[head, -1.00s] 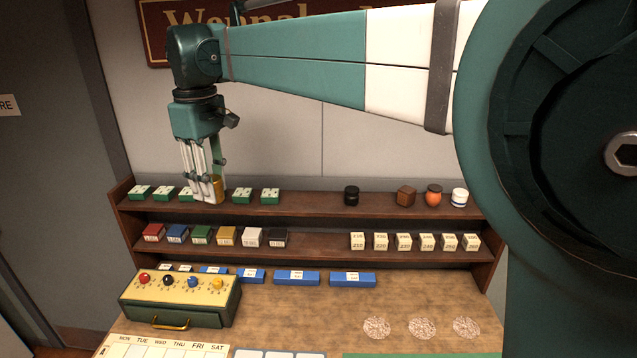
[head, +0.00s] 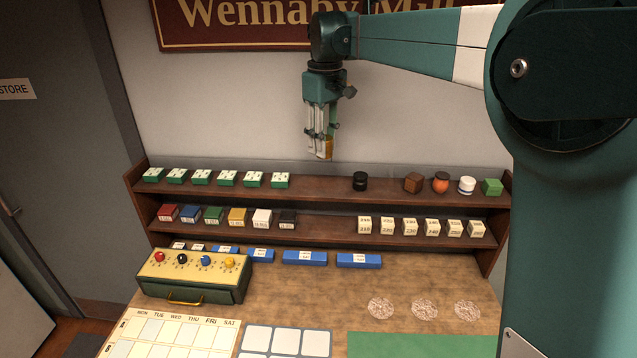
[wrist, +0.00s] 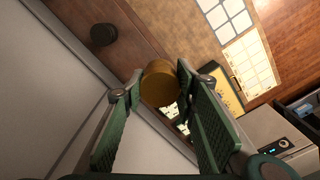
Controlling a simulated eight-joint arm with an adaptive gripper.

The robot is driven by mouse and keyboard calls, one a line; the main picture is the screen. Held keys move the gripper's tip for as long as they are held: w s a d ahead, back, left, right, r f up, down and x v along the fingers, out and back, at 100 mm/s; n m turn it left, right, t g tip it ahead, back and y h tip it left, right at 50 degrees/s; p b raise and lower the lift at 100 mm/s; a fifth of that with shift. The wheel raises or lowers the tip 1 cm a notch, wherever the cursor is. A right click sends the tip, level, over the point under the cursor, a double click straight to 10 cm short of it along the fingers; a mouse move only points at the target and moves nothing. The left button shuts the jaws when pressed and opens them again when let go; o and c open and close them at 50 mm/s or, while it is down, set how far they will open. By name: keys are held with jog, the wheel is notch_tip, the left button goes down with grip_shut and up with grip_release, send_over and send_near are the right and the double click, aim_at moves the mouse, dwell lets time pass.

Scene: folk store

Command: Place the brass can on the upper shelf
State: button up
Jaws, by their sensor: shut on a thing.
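My gripper (head: 321,152) is shut on the brass can (head: 327,146) and holds it in the air above the upper shelf (head: 320,183). In the wrist view the round brass can (wrist: 160,84) sits between the two green finger pads. The can is above the stretch of shelf between the last green-and-white box (head: 280,180) on the left and the black jar (head: 360,181) on the right. The can is small and partly hidden by the fingers in the head view.
The upper shelf also holds a brown cube (head: 413,183), an orange pot (head: 440,182), a white jar (head: 467,185) and a green block (head: 492,187). The lower shelf holds coloured boxes and number blocks. Bare shelf shows between the last green-and-white box and the black jar.

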jog(key=w+d+m+p, duration=0.1)
jog(key=w+d, duration=0.2)
jog(key=d, duration=0.7)
jog(key=w+d+m+p, duration=0.2)
jog(key=w+d, duration=0.2)
jog(key=d, duration=0.6)
send_over(386, 189)
jog(key=shift+w+f, duration=0.1)
jog(key=shift+f, duration=2.55)
jog(key=shift+f+p, duration=0.3)
jog(key=shift+f, duration=2.65)
jog(key=shift+f+p, duration=0.3)
jog(key=shift+f, duration=1.75)
jog(key=shift+f, duration=0.15)
